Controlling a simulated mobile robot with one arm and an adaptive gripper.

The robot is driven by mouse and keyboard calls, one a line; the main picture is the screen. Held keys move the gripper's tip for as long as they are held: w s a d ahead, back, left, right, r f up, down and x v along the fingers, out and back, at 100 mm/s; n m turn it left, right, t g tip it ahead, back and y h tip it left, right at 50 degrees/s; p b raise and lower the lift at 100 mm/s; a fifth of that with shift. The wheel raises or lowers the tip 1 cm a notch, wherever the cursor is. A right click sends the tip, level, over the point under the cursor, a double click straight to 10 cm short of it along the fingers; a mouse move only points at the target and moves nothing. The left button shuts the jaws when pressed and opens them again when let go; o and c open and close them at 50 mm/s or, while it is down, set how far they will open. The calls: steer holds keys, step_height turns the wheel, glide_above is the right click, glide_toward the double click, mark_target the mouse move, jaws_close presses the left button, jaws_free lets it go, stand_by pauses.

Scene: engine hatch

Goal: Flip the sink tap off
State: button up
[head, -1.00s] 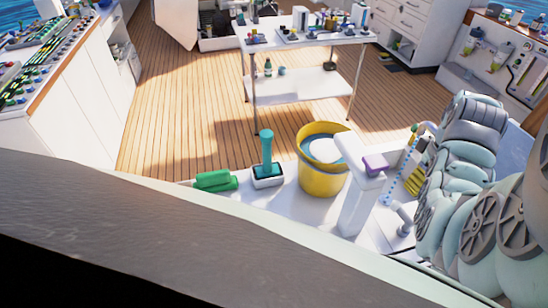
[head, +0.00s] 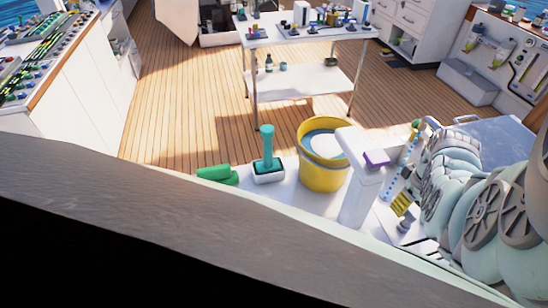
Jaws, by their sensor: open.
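No sink tap can be made out for certain. A white upright post with a bent top (head: 358,190) stands on the white counter beside the yellow bucket, and I cannot tell whether it is the tap. A small grey fitting (head: 405,226) sits low to its right, partly hidden near my arm. My pale, segmented arm fills the right side of the head view. My gripper's fingers do not show.
A yellow bucket (head: 323,170), a teal-handled brush (head: 267,155) in a white holder and a green object (head: 216,174) line the counter. A white table (head: 280,38) stands behind on open wooden deck (head: 180,110).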

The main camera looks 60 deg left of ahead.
steer(key=shift+f+b, duration=0.3)
steer(key=shift+f, duration=1.25)
steer(key=shift+o, duration=0.3)
jaws_close()
